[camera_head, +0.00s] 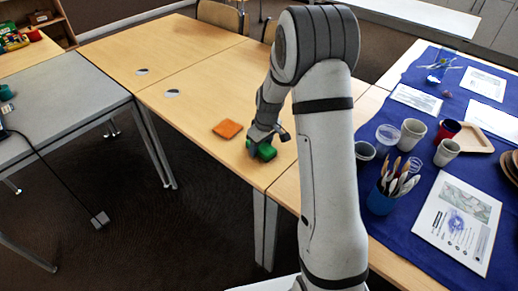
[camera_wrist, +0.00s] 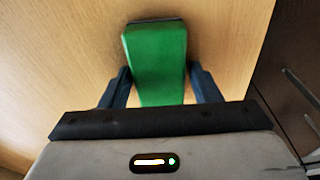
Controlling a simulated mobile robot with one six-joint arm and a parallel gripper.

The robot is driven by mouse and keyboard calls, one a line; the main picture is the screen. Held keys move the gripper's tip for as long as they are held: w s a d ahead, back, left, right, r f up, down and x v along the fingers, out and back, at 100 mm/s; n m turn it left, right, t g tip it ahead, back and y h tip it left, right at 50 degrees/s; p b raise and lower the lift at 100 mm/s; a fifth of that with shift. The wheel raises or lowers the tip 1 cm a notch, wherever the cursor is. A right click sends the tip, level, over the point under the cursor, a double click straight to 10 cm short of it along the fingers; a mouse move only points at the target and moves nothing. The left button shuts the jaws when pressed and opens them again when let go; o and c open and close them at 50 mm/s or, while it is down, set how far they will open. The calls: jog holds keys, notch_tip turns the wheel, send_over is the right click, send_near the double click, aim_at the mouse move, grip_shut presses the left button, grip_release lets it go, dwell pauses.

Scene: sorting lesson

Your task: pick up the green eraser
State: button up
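The green eraser (camera_wrist: 157,55) is a green block with a dark far end, lying on the wooden table (camera_head: 200,80) near its front edge. In the wrist view it lies between the two dark fingers of my gripper (camera_wrist: 160,85). The fingers stand on either side of it, with a narrow gap seeming to show on each side. In the head view my gripper (camera_head: 262,146) is down at the eraser (camera_head: 266,152) and hides part of it. Whether the fingers touch the eraser is not clear.
An orange square (camera_head: 228,129) lies on the table left of my gripper. On the right, a blue cloth (camera_head: 400,225) bears several cups, a blue holder (camera_head: 381,200) of brushes, papers and a wooden tray (camera_head: 470,138). A grey table (camera_head: 60,100) stands at left. The table's far part is clear.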

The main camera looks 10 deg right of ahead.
aim_at(261, 146)
jog(key=c, duration=0.7)
notch_tip(261, 146, up, 10)
dwell(0.4)
jog(key=o, duration=0.5)
jog(key=shift+c, duration=0.2)
jog(key=c, duration=0.3)
jog(key=shift+a, duration=0.1)
